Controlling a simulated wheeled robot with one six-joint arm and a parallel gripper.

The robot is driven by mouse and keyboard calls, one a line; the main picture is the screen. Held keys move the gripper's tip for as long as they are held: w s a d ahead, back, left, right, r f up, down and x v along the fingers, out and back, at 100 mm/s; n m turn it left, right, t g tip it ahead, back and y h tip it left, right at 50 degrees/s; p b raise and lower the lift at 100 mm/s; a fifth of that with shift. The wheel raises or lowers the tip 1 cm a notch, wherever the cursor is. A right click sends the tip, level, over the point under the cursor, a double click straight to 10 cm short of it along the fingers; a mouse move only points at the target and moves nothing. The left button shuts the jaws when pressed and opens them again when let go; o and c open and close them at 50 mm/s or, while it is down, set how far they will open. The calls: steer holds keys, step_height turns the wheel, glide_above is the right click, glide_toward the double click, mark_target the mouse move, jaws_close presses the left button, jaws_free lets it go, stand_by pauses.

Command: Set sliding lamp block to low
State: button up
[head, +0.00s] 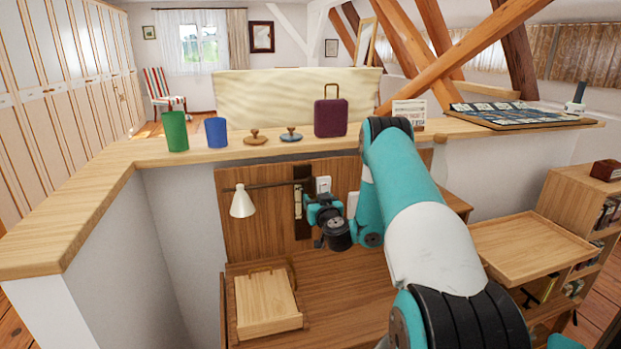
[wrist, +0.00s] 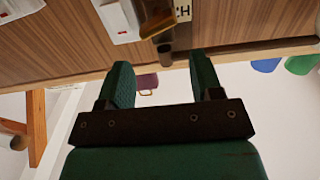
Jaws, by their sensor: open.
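The wall lamp has a white cone shade (head: 242,202) on a dark arm (head: 272,185) that runs to a dark upright rail (head: 303,228) on the wood panel. A pale brass-coloured piece shows on the rail, partly beside my gripper; I cannot tell for sure if it is the sliding block. In the wrist view a brass-coloured piece (wrist: 156,16) and a dark grey end (wrist: 166,50) stand ahead of my gripper (wrist: 163,78). My gripper is open, its green fingers apart with nothing held between them. In the head view it is just right of the rail.
White switch plates (head: 323,185) are close to my gripper on the panel. The ledge above holds a green cup (head: 175,132), a blue cup (head: 216,132) and a purple suitcase (head: 331,118). A desk surface (head: 340,290) is mostly clear.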

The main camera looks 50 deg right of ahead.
mark_target(309, 189)
steer(key=shift+w+d+r+p, duration=0.2)
steer(key=shift+w+r+p, duration=0.25)
steer(key=shift+p, duration=2.25)
steer(key=shift+w+f+p, duration=0.1)
steer(key=shift+f+p, duration=0.05)
steer(key=shift+p, duration=0.5)
steer(key=shift+w+d+f, duration=0.2)
steer(key=shift+w+f, duration=0.05)
steer(key=shift+w, duration=0.4)
steer(key=shift+p+x, duration=1.5)
steer(key=shift+x, duration=0.8)
steer(key=shift+s+d+f, duration=0.1)
steer(key=shift+c, duration=0.4)
